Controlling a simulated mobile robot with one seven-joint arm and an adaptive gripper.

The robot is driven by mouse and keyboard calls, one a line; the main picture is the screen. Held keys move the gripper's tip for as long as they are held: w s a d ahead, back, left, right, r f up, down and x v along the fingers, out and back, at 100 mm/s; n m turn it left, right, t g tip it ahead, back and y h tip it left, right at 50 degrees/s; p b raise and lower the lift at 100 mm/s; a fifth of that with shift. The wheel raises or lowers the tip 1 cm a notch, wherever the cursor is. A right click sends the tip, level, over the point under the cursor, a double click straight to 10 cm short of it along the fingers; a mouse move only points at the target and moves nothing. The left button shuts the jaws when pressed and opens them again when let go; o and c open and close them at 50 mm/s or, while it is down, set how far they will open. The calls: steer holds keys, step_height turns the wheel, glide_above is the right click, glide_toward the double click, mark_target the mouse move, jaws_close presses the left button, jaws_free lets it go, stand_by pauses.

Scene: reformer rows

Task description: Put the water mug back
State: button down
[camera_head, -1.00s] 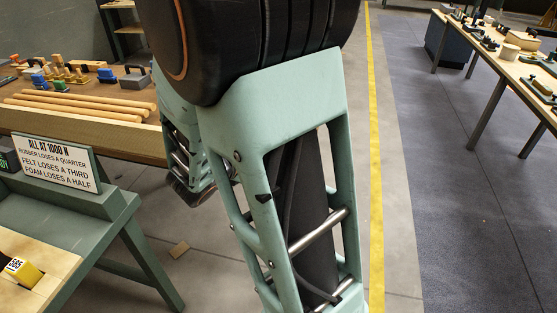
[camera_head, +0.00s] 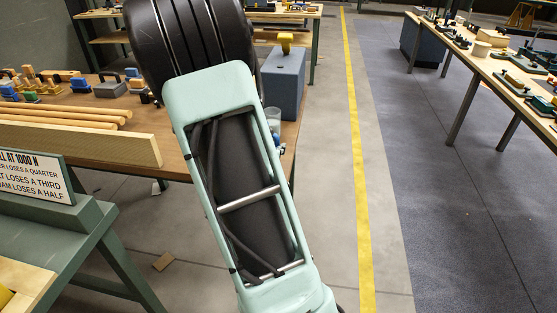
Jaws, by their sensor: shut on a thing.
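My arm, mint green and black, fills the middle of the view, and my gripper is not visible. What it holds cannot be seen. I cannot identify the water mug with certainty. A small pale, cup-like thing (camera_head: 273,115) shows partly beside my arm, near the right end of the wooden table (camera_head: 150,150). My arm hides part of it, and I cannot tell what it is or whether it rests on the table.
Wooden rods (camera_head: 65,115) lie on the left. A green stand (camera_head: 60,225) bears a sign (camera_head: 30,177). Another bench (camera_head: 490,75) is right; the floor between is clear.

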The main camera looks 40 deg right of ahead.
steer(key=f, duration=0.1)
steer(key=d+f, duration=0.1)
steer(key=f, duration=0.1)
steer(key=shift+w+b, duration=0.15)
steer(key=shift+b, duration=0.2)
steer(key=shift+f, duration=0.5)
steer(key=shift+f, duration=0.15)
steer(key=c, duration=2)
jaws_free()
steer(key=shift+r, duration=0.2)
steer(key=p+v, duration=0.1)
steer(key=v, duration=1.1)
steer(key=shift+f, duration=0.1)
